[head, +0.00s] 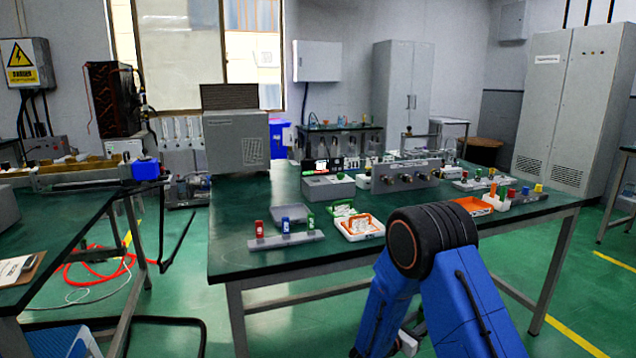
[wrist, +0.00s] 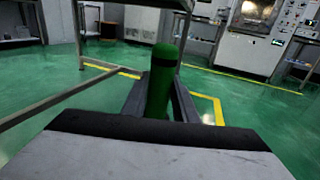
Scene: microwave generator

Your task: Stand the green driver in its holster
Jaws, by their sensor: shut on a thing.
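The green driver (wrist: 161,82) shows in the wrist view as a green cylinder with a rounded top, tilted slightly. My gripper (wrist: 159,100) is shut on it, with one dark finger on each side. The driver's lower end is hidden behind the gripper body. In the head view my blue arm reaches down in front of the table, and I cannot make out the driver there. A grey block (head: 285,240) with red, blue and green upright pieces stands at the table's front left. I cannot tell which holder is the green driver's holster.
The dark green table (head: 240,262) holds white-and-green and white-and-orange trays (head: 360,227) near the middle. An orange tray (head: 472,206) and a rack with coloured pieces (head: 525,197) are at the right. A grey panel with knobs (head: 405,176) stands behind.

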